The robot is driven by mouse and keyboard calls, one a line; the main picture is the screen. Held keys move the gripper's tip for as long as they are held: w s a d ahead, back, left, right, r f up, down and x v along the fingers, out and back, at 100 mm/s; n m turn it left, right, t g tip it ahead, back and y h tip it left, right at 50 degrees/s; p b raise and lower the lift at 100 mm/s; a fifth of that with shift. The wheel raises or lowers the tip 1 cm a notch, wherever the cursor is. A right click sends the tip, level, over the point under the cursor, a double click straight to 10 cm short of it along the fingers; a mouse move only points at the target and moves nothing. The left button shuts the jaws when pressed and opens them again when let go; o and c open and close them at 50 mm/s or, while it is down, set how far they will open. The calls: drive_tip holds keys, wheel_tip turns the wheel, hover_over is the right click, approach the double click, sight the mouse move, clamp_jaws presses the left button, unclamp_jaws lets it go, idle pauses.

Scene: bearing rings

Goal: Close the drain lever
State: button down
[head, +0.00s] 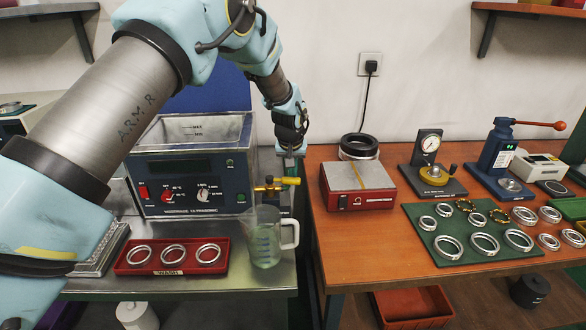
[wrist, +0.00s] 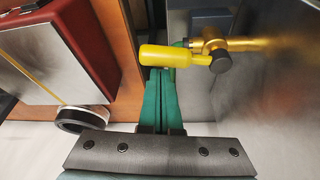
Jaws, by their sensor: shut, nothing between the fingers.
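The drain lever is a yellow handle (head: 290,181) on a brass valve (head: 267,187) at the right side of the wash tank (head: 195,170). In the head view it points sideways to the right. In the wrist view the yellow lever (wrist: 165,56) lies across the picture, with its brass valve (wrist: 240,45) to the right. My gripper (head: 290,168) is just above the lever in the head view. Its green fingers (wrist: 165,80) are shut and empty, their tips close to the lever. I cannot tell if they touch it.
A glass jug (head: 265,245) stands below the valve. A red tray (head: 130,262) with rings lies in front of the tank. The wooden bench (head: 340,270) on the right carries a red box (head: 357,190), and a green mat (head: 455,255) with rings.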

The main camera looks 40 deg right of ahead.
sight(292, 182)
drive_tip(key=shift+s+a+m+g+b, duration=0.35)
drive_tip(key=shift+m+b, duration=0.25)
drive_tip(key=shift+m, duration=0.3)
drive_tip(key=shift+s+a+f+m+h+b, duration=0.1)
drive_tip(key=shift+s+a+m+h+b, duration=0.3)
drive_tip(key=shift+m, duration=0.3)
drive_tip(key=m, duration=0.1)
drive_tip(key=a+m+g, duration=0.1)
drive_tip(key=shift+s+a+m+b, duration=0.2)
drive_tip(key=shift+s+m+b, duration=0.1)
drive_tip(key=shift+s, duration=0.05)
drive_tip(key=a+m+g, duration=0.1)
drive_tip(key=m, duration=0.1)
drive_tip(key=a+m, duration=0.2)
drive_tip(key=shift+s+a+m+g, duration=0.15)
drive_tip(key=shift+s+m+g, duration=0.15)
drive_tip(key=shift+s+g, duration=0.1)
drive_tip(key=shift+a, duration=0.1)
